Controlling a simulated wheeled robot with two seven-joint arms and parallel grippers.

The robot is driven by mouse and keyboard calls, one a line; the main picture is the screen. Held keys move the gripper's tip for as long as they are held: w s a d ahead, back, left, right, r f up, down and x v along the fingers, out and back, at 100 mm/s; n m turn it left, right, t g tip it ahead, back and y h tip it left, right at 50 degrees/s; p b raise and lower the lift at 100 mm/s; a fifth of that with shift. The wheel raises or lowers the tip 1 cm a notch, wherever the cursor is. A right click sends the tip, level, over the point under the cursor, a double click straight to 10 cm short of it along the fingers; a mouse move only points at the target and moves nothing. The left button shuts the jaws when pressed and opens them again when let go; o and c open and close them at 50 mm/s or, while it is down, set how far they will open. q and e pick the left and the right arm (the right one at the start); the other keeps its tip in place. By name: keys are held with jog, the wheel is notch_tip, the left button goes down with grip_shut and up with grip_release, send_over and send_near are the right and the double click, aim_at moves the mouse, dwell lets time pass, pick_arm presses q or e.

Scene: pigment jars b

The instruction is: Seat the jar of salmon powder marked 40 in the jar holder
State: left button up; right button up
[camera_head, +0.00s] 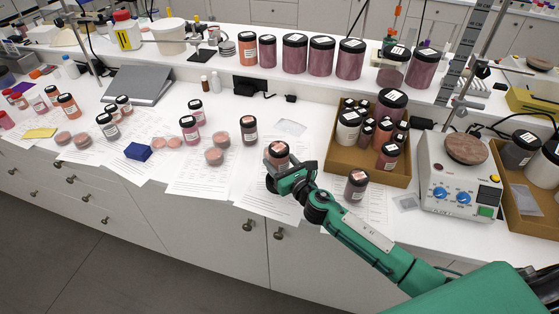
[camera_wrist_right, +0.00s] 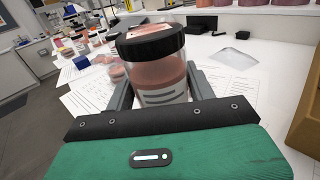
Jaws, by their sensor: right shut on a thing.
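My right gripper (camera_head: 279,168) is shut on a jar (camera_head: 277,149) with a black lid and salmon-coloured powder. In the right wrist view the jar (camera_wrist_right: 162,75) stands roughly upright between the two fingers, with a white label on its side and another on its lid. I cannot read a number on either label. The gripper hides the jar's base in the head view, so I cannot tell whether it touches the table. I cannot pick out the jar holder with certainty. My left gripper is not in view.
A similar jar (camera_head: 249,130) stands just left of the held one, another (camera_head: 356,186) to its right. A cardboard box (camera_head: 341,165) of jars and a white device (camera_head: 453,190) stand farther right. Papers (camera_head: 205,178) and flat round dishes (camera_head: 214,156) lie left.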

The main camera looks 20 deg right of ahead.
jog(key=shift+f+b, duration=0.55)
jog(key=shift+f, duration=0.45)
dwell(0.9)
jog(key=shift+f+b, duration=1.5)
jog(key=shift+f, duration=0.25)
jog(key=o, duration=1.1)
jog(key=shift+o, duration=0.2)
jog(key=shift+s, duration=0.1)
jog(key=b+v, duration=0.3)
jog(key=v, duration=1)
jog(key=shift+s, duration=0.3)
